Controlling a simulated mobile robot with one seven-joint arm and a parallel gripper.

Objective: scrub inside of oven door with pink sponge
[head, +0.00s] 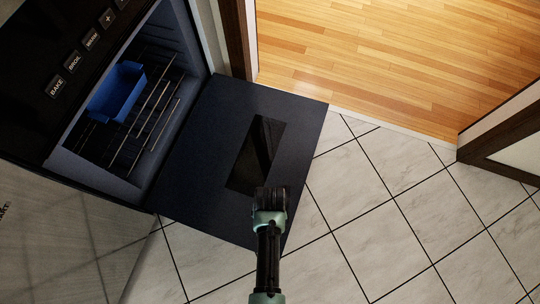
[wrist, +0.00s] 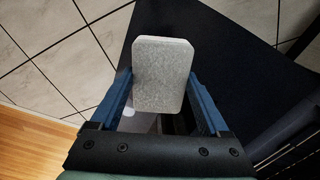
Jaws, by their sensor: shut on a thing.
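The oven door (head: 205,120) hangs open in the head view, its dark inner face up, with a glossy black window (head: 257,152) in it. My gripper (head: 269,192) is over the door's near right part, by the window's lower end. In the wrist view my gripper (wrist: 160,84) is shut on a block with cut corners, the sponge (wrist: 165,62). It looks pale grey there, not clearly pink. The dark door also shows behind it in the wrist view (wrist: 235,65). I cannot tell whether the sponge touches the door. The sponge is not distinguishable in the head view.
The oven cavity (head: 175,50) is open at the left, with wire racks (head: 150,115) and a blue dish (head: 117,91) on a rack. Tiled floor (head: 400,220) is clear at the right and front. A wood floor (head: 380,50) and dark-trimmed wall edges lie beyond.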

